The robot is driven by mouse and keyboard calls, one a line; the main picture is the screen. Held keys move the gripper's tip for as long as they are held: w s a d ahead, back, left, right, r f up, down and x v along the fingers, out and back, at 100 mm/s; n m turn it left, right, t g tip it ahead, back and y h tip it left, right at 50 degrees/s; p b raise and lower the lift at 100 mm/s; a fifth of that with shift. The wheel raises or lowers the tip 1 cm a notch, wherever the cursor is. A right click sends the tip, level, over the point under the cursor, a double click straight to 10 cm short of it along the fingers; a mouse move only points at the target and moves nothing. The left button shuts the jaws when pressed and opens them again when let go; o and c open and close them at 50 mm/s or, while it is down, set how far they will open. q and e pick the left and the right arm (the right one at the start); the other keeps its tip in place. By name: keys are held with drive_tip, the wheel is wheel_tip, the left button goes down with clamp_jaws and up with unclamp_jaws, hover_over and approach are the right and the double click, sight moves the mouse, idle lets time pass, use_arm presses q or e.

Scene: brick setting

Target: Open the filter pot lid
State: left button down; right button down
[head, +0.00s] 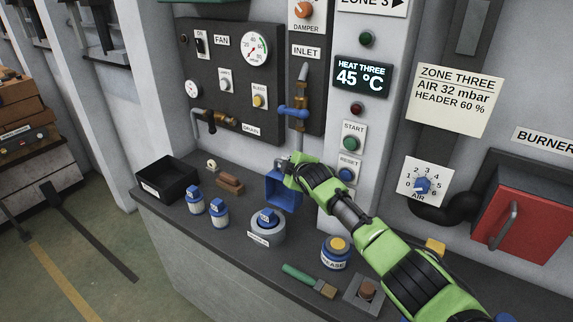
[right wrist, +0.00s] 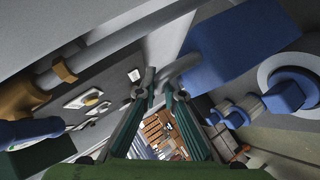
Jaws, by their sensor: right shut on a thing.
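A blue box-like piece (head: 283,190), which seems to be the filter pot or its lid, is against the wall at the back of the counter. In the right wrist view it is a large blue block (right wrist: 235,42) with a curved grey handle (right wrist: 183,68). My right gripper (head: 289,166) reaches in from the lower right and is at the top of the blue piece. In the right wrist view its fingertips (right wrist: 153,92) are shut on the grey handle. The gripper hides part of the handle and the upper edge. My left gripper is out of view.
Two blue-labelled bottles (head: 207,208), a black bin (head: 167,182), a grease tin (head: 335,254) and a brush (head: 310,281) are on the counter. A blue-handled inlet valve (head: 293,111) is above.

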drive_tip(key=c, duration=2.1)
unclamp_jaws()
drive_tip(key=shift+r, duration=0.1)
drive_tip(key=shift+c, duration=0.2)
wheel_tip(320, 180, up, 10)
